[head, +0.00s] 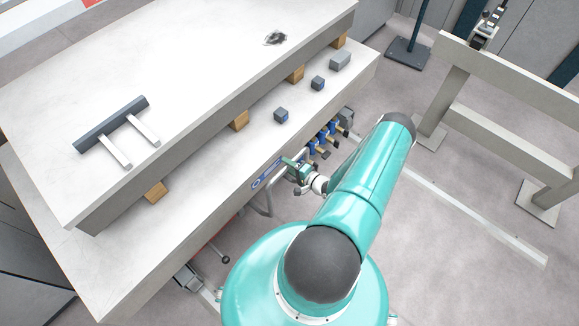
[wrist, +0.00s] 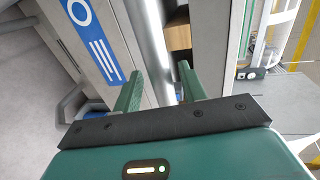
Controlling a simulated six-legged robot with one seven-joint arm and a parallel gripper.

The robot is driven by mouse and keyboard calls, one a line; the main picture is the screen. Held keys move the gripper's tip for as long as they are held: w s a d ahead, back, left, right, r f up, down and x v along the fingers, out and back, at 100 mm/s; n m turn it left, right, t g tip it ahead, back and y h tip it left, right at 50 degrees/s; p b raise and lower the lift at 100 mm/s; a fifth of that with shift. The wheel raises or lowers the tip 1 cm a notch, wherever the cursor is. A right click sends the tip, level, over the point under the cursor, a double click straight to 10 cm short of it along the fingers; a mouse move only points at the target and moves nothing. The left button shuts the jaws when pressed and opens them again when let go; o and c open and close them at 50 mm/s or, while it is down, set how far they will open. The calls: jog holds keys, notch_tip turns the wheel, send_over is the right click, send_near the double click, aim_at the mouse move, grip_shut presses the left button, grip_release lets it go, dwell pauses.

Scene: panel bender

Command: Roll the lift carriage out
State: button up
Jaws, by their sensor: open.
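A light grey carriage-like body (head: 190,222) carries a large stacked slab in the head view; I cannot tell for certain that it is the lift carriage. A grey tubular handle (head: 269,203) stands out from its side, beside a blue label. In the wrist view the round handle bar (wrist: 153,45) runs between the two green fingers of my gripper (wrist: 160,70). My gripper also shows in the head view (head: 293,162), at the upper end of the handle. The fingers are apart, on either side of the bar. Whether they touch it is unclear.
The upper slab (head: 180,70) rests on several wooden blocks (head: 239,121). Small grey blocks (head: 317,83) lie on the lower surface. Blue-and-black fittings (head: 325,137) sit right of my gripper.

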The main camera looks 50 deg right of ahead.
jog(key=a+v, duration=0.1)
jog(key=v, duration=1.2)
jog(key=shift+s+d+r, duration=0.2)
jog(key=shift+s+d, duration=0.2)
jog(key=shift+d, duration=0.05)
